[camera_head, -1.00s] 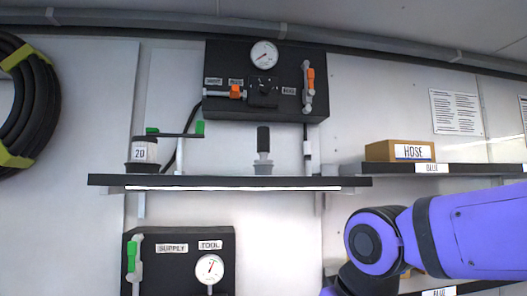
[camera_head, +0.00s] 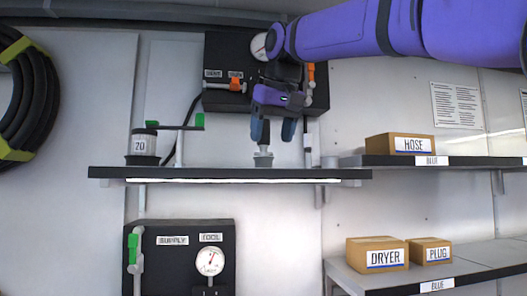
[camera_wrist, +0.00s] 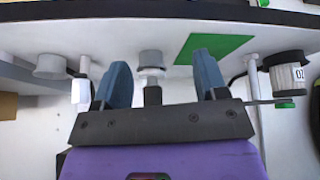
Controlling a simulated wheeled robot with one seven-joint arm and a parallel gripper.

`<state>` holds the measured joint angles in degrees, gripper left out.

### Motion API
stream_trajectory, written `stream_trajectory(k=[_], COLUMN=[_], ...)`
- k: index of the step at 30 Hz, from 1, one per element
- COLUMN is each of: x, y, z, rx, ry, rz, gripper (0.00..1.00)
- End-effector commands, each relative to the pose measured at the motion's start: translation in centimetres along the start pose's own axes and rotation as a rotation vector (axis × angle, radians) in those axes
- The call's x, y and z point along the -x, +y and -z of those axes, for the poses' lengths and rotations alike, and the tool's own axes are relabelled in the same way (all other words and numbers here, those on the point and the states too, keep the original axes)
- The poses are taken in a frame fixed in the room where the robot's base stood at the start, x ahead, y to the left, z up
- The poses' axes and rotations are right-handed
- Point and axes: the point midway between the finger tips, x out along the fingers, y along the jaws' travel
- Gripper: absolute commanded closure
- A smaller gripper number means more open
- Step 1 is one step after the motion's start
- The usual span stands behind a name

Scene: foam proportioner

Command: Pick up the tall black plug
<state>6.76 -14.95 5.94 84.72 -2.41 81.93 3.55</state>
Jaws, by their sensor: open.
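The tall black plug (camera_wrist: 152,95) shows in the wrist view as a dark upright piece between my fingers, in line with a grey base (camera_wrist: 151,59). In the head view the grey base (camera_head: 263,159) stands on the upper shelf, and the plug's black part is hidden by my gripper. My gripper (camera_head: 273,131) is over the base in the head view, fingers pointing down. The wrist view shows my gripper (camera_wrist: 161,80) open, with a gap between each finger and the plug. No contact is visible.
A black panel with a gauge (camera_head: 225,50) is behind my gripper. A HOSE box (camera_head: 398,144) sits on a shelf at right.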

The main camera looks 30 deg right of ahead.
Motion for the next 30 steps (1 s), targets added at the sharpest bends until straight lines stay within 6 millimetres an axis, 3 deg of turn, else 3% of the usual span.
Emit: stream_trajectory(k=[1, 6, 12, 16, 20, 30], x=[0.9, 4.0, 6.3, 7.0, 6.6, 2.2], y=[0.2, 0.9, 1.9, 2.4, 2.5, 2.5], z=[1.9, 6.7, 10.0, 10.9, 11.2, 11.2], rx=[-0.008, -0.033, -0.061, -0.073, -0.076, -0.075], ry=[0.004, 0.013, 0.02, 0.023, 0.021, 0.022], rz=[-0.001, -0.004, -0.002, 0.0, 0.0, 0.0], gripper=[0.34, 0.34, 0.34, 0.34, 0.34, 0.34])
